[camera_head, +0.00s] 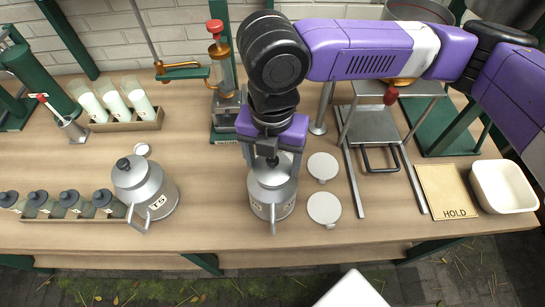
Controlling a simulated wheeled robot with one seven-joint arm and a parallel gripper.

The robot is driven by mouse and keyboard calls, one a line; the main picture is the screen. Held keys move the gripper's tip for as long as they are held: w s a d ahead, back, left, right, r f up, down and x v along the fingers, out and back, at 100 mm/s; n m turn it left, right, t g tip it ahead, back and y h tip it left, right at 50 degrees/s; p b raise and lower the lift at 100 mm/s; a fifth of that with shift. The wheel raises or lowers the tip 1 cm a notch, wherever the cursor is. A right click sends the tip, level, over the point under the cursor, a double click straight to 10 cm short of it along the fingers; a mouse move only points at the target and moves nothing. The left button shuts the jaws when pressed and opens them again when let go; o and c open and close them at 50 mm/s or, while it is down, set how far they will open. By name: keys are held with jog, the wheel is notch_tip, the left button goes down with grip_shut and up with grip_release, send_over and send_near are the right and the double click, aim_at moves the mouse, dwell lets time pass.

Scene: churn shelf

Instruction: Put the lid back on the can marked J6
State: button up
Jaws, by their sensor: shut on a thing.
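A metal can (272,202) stands near the front edge, right below my gripper (271,160). No marking can be read on it from here. My gripper points straight down and is shut on what looks like the dark knob of this can's lid (270,178). The lid is at the can's top; whether it is fully seated is hidden by my gripper. Another metal can (155,197), marked T5 as far as I can read, stands to the left with its black-knobbed lid on.
Two pale round discs (323,166) (324,208) lie right of the gripped can. Several dark-capped jars (72,201) stand in a rack at front left. A HOLD board (447,190) and a white tub (503,187) are at right. A pump stand (224,85) is behind.

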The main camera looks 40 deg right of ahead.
jog(key=o, duration=1.4)
jog(key=shift+o, duration=0.4)
jog(key=shift+r+p, duration=3)
jog(key=shift+r, duration=0.5)
jog(key=shift+c, duration=0.4)
grip_shut()
